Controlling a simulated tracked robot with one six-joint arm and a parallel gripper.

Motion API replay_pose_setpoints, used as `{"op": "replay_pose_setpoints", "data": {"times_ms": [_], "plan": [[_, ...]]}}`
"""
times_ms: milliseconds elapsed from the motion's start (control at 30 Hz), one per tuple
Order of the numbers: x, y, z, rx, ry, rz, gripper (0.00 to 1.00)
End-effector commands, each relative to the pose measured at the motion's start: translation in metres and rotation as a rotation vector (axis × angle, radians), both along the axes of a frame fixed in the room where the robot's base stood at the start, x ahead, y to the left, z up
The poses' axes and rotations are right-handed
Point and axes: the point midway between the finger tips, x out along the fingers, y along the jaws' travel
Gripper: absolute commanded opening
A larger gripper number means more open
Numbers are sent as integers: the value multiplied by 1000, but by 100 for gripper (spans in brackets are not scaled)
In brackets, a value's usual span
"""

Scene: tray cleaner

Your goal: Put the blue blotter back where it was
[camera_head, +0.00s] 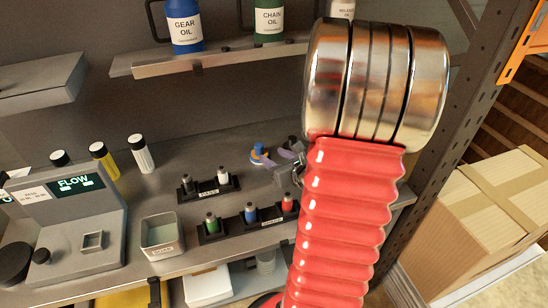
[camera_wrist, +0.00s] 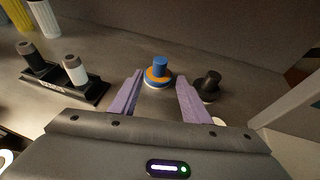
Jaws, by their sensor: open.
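The blue blotter (camera_head: 257,151), a blue knob on an orange-rimmed round base, stands upright on the metal bench; it also shows in the wrist view (camera_wrist: 160,68). My gripper (camera_head: 274,160) is open, low over the bench, with its purple fingers pointing at the blotter. In the wrist view the fingertips (camera_wrist: 159,80) are on either side of the blotter, with a gap at each side. How far between them it sits is hard to tell. A black blotter-like knob (camera_wrist: 208,83) stands just right of the right finger.
A rear rack (camera_head: 207,190) holds dark and white-bodied bottles. A front rack (camera_head: 248,222) holds green, blue and red ones. A square bin (camera_head: 162,236), a FLOW display unit (camera_head: 78,215) and several capped bottles are at left. An oil shelf (camera_head: 205,58) is above. A metal post is at right.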

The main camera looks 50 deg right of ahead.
Motion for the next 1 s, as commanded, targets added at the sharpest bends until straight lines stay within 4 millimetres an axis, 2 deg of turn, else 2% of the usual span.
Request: {"op": "replay_pose_setpoints", "data": {"times_ms": [733, 867, 967, 1000], "plan": [[4, 6, 3, -10, 1, 23, 43], [16, 29, 13, -59, 7, 118, 43], [31, 64, 28, -135, 17, 257, 43], [36, 82, 34, -175, 23, 326, 43]]}}
